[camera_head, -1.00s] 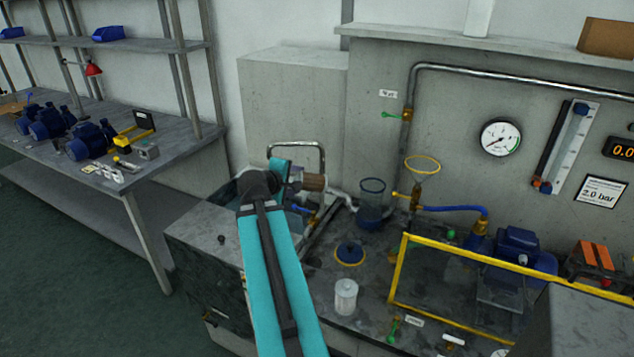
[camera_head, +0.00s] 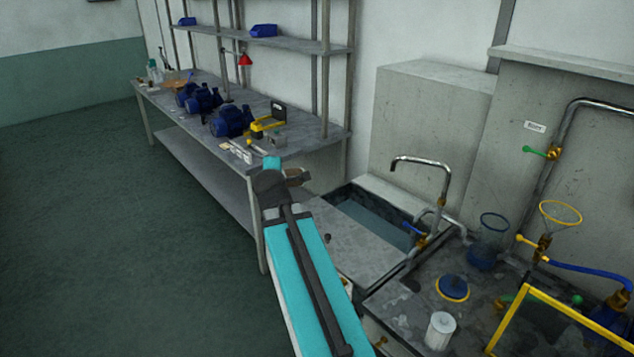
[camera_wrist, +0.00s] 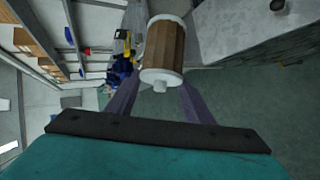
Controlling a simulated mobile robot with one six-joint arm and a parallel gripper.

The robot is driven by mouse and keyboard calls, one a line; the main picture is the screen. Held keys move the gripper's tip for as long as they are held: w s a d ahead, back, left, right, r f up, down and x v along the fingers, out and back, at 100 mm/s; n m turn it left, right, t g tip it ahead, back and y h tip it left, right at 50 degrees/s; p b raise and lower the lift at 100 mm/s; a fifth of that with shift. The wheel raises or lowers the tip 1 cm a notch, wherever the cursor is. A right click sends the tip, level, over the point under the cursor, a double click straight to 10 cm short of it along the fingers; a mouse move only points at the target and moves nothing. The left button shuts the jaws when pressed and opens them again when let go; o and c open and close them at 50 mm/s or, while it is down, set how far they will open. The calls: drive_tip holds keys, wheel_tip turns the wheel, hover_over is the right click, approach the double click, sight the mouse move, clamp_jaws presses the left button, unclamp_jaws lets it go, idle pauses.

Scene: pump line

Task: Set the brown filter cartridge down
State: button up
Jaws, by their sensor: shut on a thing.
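The brown filter cartridge (camera_wrist: 165,47) has a pleated brown body and white end caps. In the wrist view it sits between the two fingers of my gripper (camera_wrist: 160,95), which is shut on it. In the head view my gripper (camera_head: 285,176) is in front of the workbench's near end and left of the sink, with the cartridge (camera_head: 297,177) partly hidden behind my wrist. The cartridge is held in the air. A white cartridge (camera_head: 440,331) stands on the dark counter near the blue round cap (camera_head: 453,287) with a yellow ring.
The workbench (camera_head: 160,95) carries blue pumps (camera_head: 232,120), a yellow-and-black tool (camera_head: 268,124) and small parts. The sink (camera_head: 365,225) has a curved tap. Open floor lies left.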

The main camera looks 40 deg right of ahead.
drive_tip(key=w+a+r+n+y, duration=0.1)
drive_tip(key=w+a+n+y, duration=0.1)
drive_tip(key=a, duration=0.7)
drive_tip(key=w+a+r+n+t+y, duration=0.1)
drive_tip(key=w+a+r+n+y, duration=0.1)
drive_tip(key=a, duration=0.7)
drive_tip(key=w+a+r+n+t+y, duration=0.1)
drive_tip(key=w+a+r+n+y, duration=0.1)
drive_tip(key=a, duration=0.7)
drive_tip(key=shift+w+a+r+n+y, duration=0.2)
drive_tip(key=shift+w+n+y, duration=0.15)
drive_tip(key=shift+w, duration=0.3)
